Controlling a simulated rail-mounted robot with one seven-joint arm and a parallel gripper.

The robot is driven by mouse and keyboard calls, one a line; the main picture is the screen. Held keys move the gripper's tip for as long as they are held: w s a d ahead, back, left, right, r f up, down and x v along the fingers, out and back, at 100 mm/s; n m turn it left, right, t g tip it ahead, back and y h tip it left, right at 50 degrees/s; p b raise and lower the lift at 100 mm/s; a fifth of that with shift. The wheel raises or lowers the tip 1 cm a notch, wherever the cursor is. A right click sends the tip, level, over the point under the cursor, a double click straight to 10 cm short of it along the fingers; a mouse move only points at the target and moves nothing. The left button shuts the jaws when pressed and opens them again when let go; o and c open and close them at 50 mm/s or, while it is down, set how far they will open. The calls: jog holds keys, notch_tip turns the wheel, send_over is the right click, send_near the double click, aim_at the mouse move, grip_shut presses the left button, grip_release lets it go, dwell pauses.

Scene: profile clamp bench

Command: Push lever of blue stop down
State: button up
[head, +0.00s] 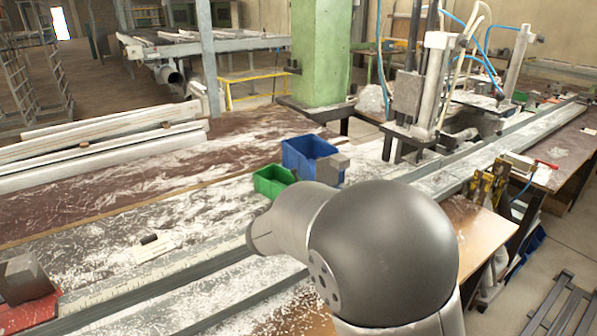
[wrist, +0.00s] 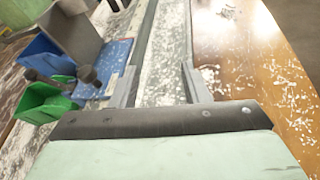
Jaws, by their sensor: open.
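The blue stop (wrist: 118,55) lies on the left in the wrist view, a blue plate with a grey metal block (wrist: 75,30) on it. In the head view my arm hides the gripper.
A blue bin (head: 300,152) and a green bin (head: 268,181) stand left of the stop. A red stop (head: 30,308) with a grey block sits at the far left of the rail. The wooden bench top (wrist: 245,60) right of the rail holds only shavings in the wrist view.

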aim_at(292, 173)
jog(key=w+a+n+t+y, duration=0.1)
jog(key=a+n+t, duration=0.1)
jog(key=a, duration=0.3)
jog(key=w+a+n+t+y, duration=0.1)
jog(key=w+a+n+t, duration=0.1)
jog(key=a+n, duration=0.2)
jog(key=w+a+n+t+y, duration=0.1)
jog(key=a+n+t, duration=0.1)
jog(key=a, duration=0.4)
jog(key=shift+w+a+r+n+y, duration=0.2)
jog(key=shift+r+n+y, duration=0.1)
jog(key=shift+r+n, duration=0.1)
jog(key=shift+w, duration=0.25)
jog(key=p+x, duration=0.1)
jog(key=x, duration=1.6)
jog(key=shift+a+r+p, duration=0.1)
jog(key=shift+p, duration=0.25)
jog(key=shift+s, duration=0.1)
grip_shut()
